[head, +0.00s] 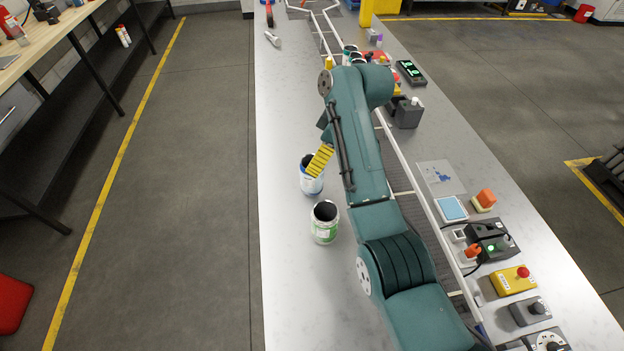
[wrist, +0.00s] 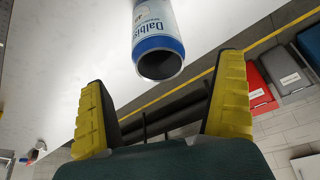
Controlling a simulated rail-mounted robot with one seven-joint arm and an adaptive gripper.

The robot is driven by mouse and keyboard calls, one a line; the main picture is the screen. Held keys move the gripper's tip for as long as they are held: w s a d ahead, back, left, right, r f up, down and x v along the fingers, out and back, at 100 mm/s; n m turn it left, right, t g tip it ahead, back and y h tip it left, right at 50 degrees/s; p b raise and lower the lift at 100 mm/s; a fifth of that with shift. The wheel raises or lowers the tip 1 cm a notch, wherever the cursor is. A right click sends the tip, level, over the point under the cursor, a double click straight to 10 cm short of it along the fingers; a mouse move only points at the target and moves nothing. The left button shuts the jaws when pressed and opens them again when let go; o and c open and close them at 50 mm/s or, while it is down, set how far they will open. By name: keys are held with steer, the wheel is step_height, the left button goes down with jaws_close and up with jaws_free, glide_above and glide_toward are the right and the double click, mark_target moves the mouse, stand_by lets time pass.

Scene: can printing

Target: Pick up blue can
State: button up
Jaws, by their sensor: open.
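The blue can (head: 311,184), white with blue bands, stands upright on the grey table, left of my arm in the head view. In the wrist view the can (wrist: 158,30) shows beyond my fingertips, its dark open end facing the camera. My gripper (wrist: 164,72) is open, with yellow ribbed fingers wide apart and nothing between them. In the head view one yellow finger of my gripper (head: 316,165) overlaps the can's rim; whether they touch I cannot tell. My arm hides the rest of the gripper.
A green and white open can (head: 325,230) stands just in front of the blue can. A conveyor with white rails (head: 420,190) runs along the table under my arm. Control boxes (head: 512,280) line the right side. The table left of the cans is clear.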

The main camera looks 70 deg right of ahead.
steer(key=b+x, duration=0.2)
steer(key=x, duration=0.7)
steer(key=shift+w+d+f, duration=0.15)
steer(key=shift+f, duration=0.05)
steer(key=shift+c, duration=0.2)
steer(key=c, duration=0.8)
